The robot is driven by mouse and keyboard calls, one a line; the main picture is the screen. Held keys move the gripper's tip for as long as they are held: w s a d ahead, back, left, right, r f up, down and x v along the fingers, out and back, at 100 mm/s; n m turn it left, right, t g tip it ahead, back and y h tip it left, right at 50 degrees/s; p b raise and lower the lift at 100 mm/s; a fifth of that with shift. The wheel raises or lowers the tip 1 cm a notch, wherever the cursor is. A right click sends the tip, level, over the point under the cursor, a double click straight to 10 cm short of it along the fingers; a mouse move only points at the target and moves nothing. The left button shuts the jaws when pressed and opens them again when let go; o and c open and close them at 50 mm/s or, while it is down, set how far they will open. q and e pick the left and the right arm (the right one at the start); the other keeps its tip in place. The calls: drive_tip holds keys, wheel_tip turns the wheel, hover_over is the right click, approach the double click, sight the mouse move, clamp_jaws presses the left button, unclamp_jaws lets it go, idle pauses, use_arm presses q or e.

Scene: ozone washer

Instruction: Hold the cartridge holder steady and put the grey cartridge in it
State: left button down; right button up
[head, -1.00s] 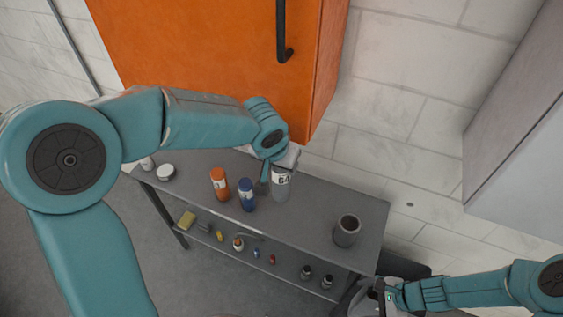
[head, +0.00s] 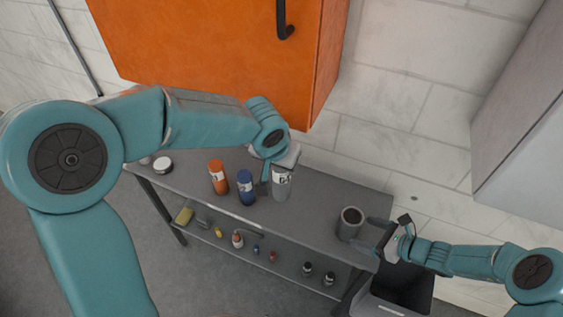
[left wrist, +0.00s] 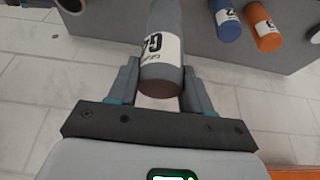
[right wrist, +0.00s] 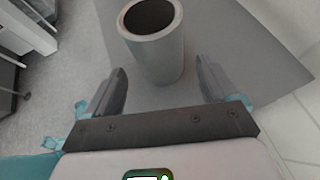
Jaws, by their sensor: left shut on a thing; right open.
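The grey cartridge (head: 281,187) with a white label stands on the table top. My left gripper (left wrist: 157,85) is shut around it in the left wrist view, one finger on each side. The cartridge holder (head: 350,222) is a grey cup with a dark open mouth, upright near the table's right end. In the right wrist view the holder (right wrist: 158,45) stands ahead of the fingers, roughly between their lines. My right gripper (head: 380,240) is open and empty beside the holder, on its right.
An orange cartridge (head: 218,178) and a blue cartridge (head: 246,188) stand left of the grey one. A white-topped jar (head: 162,165) is at the far left. The lower shelf holds a sponge (head: 184,215) and several small items.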

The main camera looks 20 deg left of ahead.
sight(356, 230)
use_arm(q)
wheel_tip(356, 230, down, 3)
drive_tip(key=b, duration=0.2)
drive_tip(key=shift+b, duration=0.3)
use_arm(e)
drive_tip(key=x, duration=0.4)
drive_tip(key=shift+f, duration=0.2)
use_arm(q)
drive_tip(key=shift+f+b, duration=0.45)
use_arm(e)
drive_tip(key=shift+w+a+f, duration=0.2)
drive_tip(key=shift+a, duration=0.5)
drive_tip(key=shift+r, duration=0.1)
drive_tip(key=c, duration=0.6)
